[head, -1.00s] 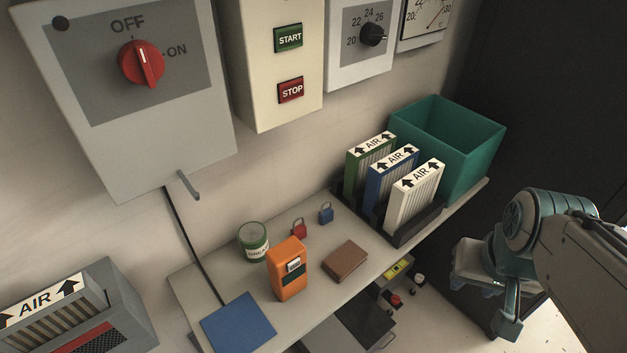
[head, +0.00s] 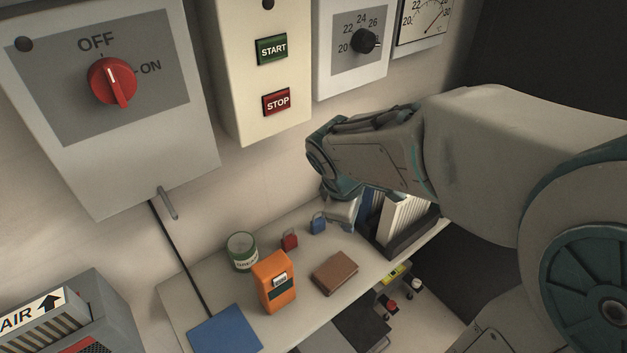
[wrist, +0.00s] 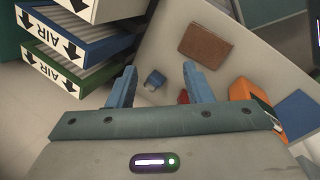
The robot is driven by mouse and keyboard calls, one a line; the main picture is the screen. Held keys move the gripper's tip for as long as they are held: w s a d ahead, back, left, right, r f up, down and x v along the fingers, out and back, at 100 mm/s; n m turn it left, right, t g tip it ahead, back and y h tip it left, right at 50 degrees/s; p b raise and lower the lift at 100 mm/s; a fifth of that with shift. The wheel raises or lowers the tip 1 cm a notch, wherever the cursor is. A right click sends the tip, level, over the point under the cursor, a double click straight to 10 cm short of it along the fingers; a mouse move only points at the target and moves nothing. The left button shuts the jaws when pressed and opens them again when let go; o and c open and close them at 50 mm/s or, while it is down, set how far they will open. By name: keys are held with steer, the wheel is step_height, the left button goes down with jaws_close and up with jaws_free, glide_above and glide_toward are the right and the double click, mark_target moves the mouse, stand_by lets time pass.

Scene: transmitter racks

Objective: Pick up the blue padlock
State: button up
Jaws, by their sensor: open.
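The blue padlock (head: 318,223) stands on the shelf, to the right of the red padlock (head: 289,239) and just left of my gripper (head: 343,214) in the head view. In the wrist view the blue padlock (wrist: 155,79) lies beyond and between the two blue fingers of my gripper (wrist: 160,80), nearer the left finger. The gripper is open and empty, and no contact with the padlock shows. In the head view my arm covers part of the filters and the green bin.
A brown block (head: 335,272), an orange meter (head: 274,281), a can (head: 242,250) and a blue mat (head: 225,331) are on the shelf. White (head: 403,222) and blue air filters stand in a dark rack close to my gripper. Wall boxes hang above.

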steer(key=w+a+f+n+t, duration=0.1)
steer(key=w+a+f+n, duration=0.2)
steer(key=w+a+n, duration=0.45)
steer(key=n, duration=0.3)
glide_toward(322, 219)
step_height(322, 219, down, 3)
steer(key=shift+w+d+r+b+x, duration=0.1)
steer(key=shift+w+x, duration=0.05)
steer(key=shift+x, duration=0.8)
steer(key=shift+w+d+r+b+x, duration=0.1)
steer(key=shift+w+b+x, duration=0.05)
steer(key=shift+x, duration=0.8)
steer(key=shift+w+r+b+x, duration=0.1)
steer(key=shift+w+x, duration=0.1)
steer(key=shift+x, duration=0.75)
jaws_close()
